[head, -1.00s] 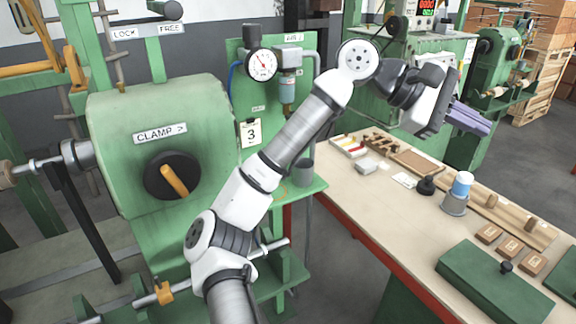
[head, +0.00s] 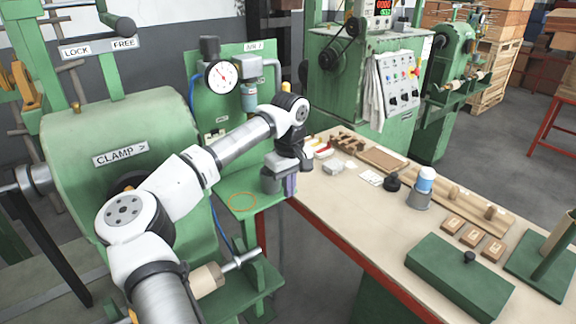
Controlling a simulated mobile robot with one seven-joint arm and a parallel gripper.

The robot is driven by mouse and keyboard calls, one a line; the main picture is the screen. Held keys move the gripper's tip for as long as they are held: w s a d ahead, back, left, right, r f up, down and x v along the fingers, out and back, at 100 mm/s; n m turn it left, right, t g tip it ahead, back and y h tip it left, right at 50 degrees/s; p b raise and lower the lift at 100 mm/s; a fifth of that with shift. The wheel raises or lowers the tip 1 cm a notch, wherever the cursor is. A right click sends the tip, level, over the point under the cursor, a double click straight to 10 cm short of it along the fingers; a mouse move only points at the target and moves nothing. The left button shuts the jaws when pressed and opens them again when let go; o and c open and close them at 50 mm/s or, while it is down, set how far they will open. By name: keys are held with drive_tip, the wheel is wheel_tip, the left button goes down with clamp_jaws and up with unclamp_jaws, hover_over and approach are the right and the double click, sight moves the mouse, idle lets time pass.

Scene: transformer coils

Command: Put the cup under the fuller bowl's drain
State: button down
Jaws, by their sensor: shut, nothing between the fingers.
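A grey cup (head: 270,181) stands upright on the green shelf (head: 224,192) at the front of the machine. An orange ring (head: 242,202) is marked on the shelf, left of the cup. One filter bowl (head: 249,97) hangs on the green air panel beside the round gauge; its fill level is too small to judge. No second bowl can be made out. My gripper (head: 290,186) points down with its purple fingers shut and empty, just right of the cup near the shelf edge. I cannot tell whether it touches the cup.
The pale workbench (head: 345,215) is at right, with a green box (head: 455,280), wooden blocks (head: 473,236) and a blue-and-white cylinder (head: 426,179) in a grey holder. My arm covers part of the panel.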

sight(280, 196)
drive_tip(key=shift+w+a+f+p, duration=0.5)
drive_tip(key=shift+w+a+p, duration=0.05)
drive_tip(key=shift+w, duration=0.3)
drive_tip(key=shift+w+a+f+p, duration=0.45)
drive_tip(key=shift+w+a+p, duration=0.1)
drive_tip(key=shift+w, duration=0.25)
